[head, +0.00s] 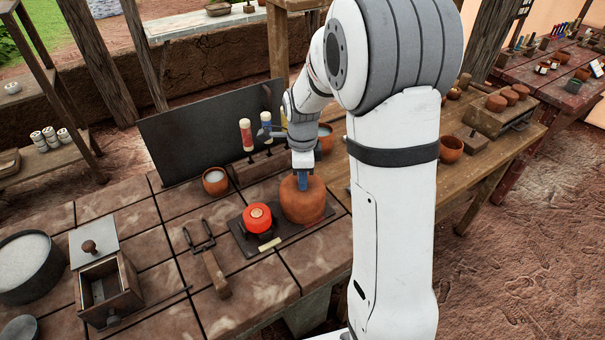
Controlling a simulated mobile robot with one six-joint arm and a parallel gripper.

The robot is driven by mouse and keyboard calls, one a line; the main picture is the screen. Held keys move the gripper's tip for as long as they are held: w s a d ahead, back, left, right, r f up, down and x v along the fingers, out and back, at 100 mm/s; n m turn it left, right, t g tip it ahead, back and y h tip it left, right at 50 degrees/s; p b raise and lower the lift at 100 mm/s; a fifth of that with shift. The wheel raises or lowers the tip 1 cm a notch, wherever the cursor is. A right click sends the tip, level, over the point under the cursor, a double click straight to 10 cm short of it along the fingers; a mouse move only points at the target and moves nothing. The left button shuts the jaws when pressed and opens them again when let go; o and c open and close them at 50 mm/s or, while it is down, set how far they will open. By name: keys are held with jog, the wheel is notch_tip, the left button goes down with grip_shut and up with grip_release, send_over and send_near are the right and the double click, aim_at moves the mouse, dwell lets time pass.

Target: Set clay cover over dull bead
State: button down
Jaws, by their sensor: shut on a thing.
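My gripper (302,182) is shut on the top of the clay cover (304,206), a rounded terracotta dome. The cover stands upright at the right end of a dark plate (240,238). I cannot tell whether its rim touches the plate or hangs just above it. A bright red-orange glowing round piece (257,217) sits on a dark holder on the same plate, just left of the cover and apart from it. No dull bead shows; whatever is under the cover is hidden.
Tongs with a wooden handle (216,274) lie left of the plate. A wooden box (106,290), a bowl of white powder (24,262) and a small clay cup (215,182) stand further left. A dark upright panel (190,135) and colored rods (246,135) stand behind.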

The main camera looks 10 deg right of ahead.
jog(key=c, duration=1.1)
grip_release()
notch_tip(320, 180, up, 8)
jog(key=shift+f, duration=0.2)
jog(key=shift+s+r+n, duration=0.3)
jog(key=shift+r, duration=0.05)
jog(key=s+r+n+t, duration=0.1)
jog(key=s+n, duration=0.5)
jog(key=s, duration=0.1)
jog(key=s+r+n, duration=0.1)
jog(key=s+n, duration=0.5)
jog(key=n, duration=0.1)
jog(key=s+r+n+t, duration=0.1)
jog(key=s+n, duration=0.5)
jog(key=s, duration=0.1)
jog(key=shift+s+n+t, duration=0.3)
jog(key=shift+s+n, duration=0.05)
jog(key=shift+n, duration=0.05)
